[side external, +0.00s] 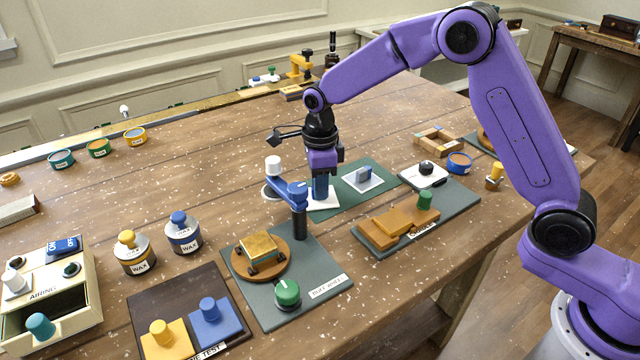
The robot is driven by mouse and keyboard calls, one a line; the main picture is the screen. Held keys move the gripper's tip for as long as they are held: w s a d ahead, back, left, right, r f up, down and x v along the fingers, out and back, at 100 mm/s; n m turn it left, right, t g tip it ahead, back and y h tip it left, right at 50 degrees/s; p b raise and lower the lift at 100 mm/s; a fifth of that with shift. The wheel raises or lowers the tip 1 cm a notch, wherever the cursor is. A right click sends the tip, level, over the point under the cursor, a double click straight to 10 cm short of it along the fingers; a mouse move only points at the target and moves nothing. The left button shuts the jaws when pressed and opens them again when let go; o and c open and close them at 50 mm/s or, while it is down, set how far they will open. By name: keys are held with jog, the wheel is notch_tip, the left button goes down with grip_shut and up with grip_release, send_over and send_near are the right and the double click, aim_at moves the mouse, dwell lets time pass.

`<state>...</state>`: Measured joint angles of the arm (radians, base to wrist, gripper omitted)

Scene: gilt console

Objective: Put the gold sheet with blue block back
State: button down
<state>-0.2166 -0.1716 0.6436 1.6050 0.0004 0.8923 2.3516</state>
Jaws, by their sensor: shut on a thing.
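My gripper (321,176) points down at the middle of the table and is shut on an upright blue block (320,190). A pale sheet (325,203) lies directly under that block, at the left end of a green mat (345,204); it looks white, and I cannot make out gold on it. Whether the sheet touches the mat or is slightly raised is unclear. The gripper partly hides the held block's top.
A blue-armed post (299,215) stands close in front and left of my gripper. A gold-topped block (260,245) sits on a round wooden disc (240,265). A grey board with wooden blocks (390,240) lies to the right. Wax jars (184,235) stand left.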

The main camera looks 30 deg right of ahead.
jog(key=c, duration=1.5)
grip_release()
jog(key=shift+f, duration=0.15)
jog(key=o, duration=0.4)
notch_tip(320, 180, up, 12)
jog(key=shift+r, duration=0.2)
